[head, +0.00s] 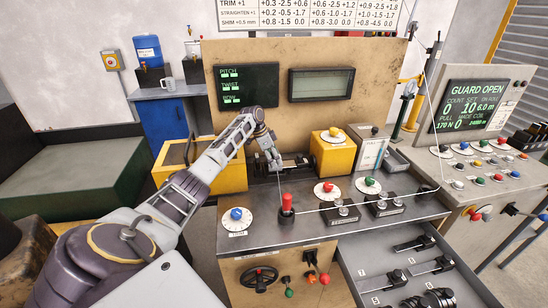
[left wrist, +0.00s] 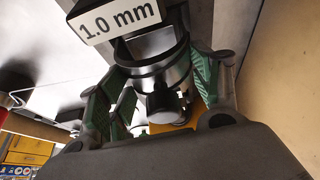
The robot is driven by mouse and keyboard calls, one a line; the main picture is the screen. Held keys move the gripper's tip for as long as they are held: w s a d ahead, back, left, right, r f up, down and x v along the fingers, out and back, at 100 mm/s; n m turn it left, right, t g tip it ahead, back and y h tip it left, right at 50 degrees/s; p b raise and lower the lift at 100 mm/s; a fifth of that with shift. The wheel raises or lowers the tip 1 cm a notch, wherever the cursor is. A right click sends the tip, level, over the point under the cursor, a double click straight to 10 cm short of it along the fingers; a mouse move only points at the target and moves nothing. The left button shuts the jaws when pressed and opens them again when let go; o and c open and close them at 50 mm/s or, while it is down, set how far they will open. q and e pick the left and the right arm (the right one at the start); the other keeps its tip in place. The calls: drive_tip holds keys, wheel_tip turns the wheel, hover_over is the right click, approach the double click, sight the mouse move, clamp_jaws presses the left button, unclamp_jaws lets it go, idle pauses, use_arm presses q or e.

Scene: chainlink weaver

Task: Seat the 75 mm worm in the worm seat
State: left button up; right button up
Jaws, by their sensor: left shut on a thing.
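My left gripper (head: 272,161) reaches down over the back of the machine's steel top, beside a dark mechanism (head: 293,164) at the foot of the tan panel. In the left wrist view, the green-padded fingers of my left gripper (left wrist: 165,100) are closed around a shiny steel round part (left wrist: 168,72) with dark bands, which I take to be the worm. Its length mark does not show. A white tag reading 1.0 mm (left wrist: 118,20) stands close to it. The worm seat is not clearly visible; the gripper partly covers that area. My right gripper is out of view.
A yellow housing (head: 332,155) stands just right of my gripper. A yellow open box (head: 212,178) is to its left. A red-topped post (head: 287,202) and a thin wire are in front. An open drawer (head: 375,268) with several numbered tools juts out at lower right.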

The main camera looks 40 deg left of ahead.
use_arm(q)
drive_tip(key=shift+r+p, duration=0.1)
drive_tip(key=shift+p, duration=0.4)
idle(0.8)
drive_tip(key=shift+f, duration=0.2)
idle(0.7)
drive_tip(key=shift+f, duration=0.3)
idle(0.7)
drive_tip(key=shift+f, duration=0.4)
idle(0.6)
drive_tip(key=shift+f+p, duration=0.15)
drive_tip(key=shift+p, duration=0.25)
idle(0.5)
